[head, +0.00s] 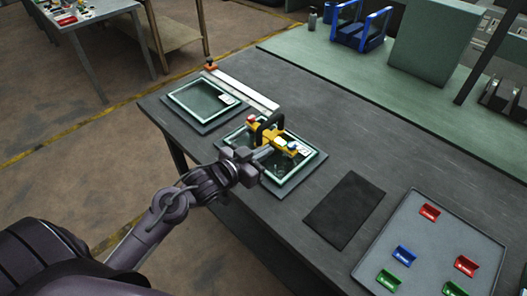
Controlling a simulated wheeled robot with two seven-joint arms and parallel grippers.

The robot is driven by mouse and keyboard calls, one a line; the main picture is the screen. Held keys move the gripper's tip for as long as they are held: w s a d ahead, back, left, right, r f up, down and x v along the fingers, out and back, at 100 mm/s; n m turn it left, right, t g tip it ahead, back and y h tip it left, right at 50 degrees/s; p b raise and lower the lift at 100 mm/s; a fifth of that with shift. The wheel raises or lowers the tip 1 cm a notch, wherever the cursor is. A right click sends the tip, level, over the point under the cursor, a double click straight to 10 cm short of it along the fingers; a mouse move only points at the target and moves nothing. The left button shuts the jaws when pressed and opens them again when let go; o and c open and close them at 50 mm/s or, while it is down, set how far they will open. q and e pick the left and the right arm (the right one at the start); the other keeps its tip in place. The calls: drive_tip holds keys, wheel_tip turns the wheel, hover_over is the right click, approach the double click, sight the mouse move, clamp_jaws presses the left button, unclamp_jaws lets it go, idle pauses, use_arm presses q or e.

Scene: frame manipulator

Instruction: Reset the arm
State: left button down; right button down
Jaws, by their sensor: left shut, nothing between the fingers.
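My left arm comes in from the lower left and reaches over the near edge of the dark table (330,130). My left gripper (267,152) is shut and empty. It is over the nearer green-rimmed frame (290,180), close to a yellow frame manipulator (268,137) with a black handle that sits on that frame. I cannot tell whether the gripper touches it. A second green-rimmed frame (190,88) lies farther back on the left. My right gripper is not in view.
A black mat (345,211) lies right of the nearer frame. A grey tray (411,233) with several red, blue and green bins is at the lower right. A light bar (245,91) lies behind the frames. A green bench with a blue rack (361,27) stands behind.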

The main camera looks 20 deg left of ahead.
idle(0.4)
use_arm(q)
drive_tip(key=s+d+f+n+g+y, duration=0.1)
drive_tip(key=s+f+g+y, duration=0.15)
drive_tip(key=s+g, duration=0.55)
drive_tip(key=s+d+f+n+g+y, duration=0.1)
drive_tip(key=s+d+f+g+y, duration=0.2)
drive_tip(key=s, duration=0.9)
wheel_tip(320, 180, down, 32)
drive_tip(key=s+a+g, duration=0.2)
drive_tip(key=s, duration=0.1)
drive_tip(key=s+a+f, duration=0.3)
drive_tip(key=s+f, duration=1.4)
drive_tip(key=s, duration=0.1)
drive_tip(key=shift+s+g, duration=0.25)
drive_tip(key=shift+g, duration=0.15)
drive_tip(key=shift+h, duration=0.25)
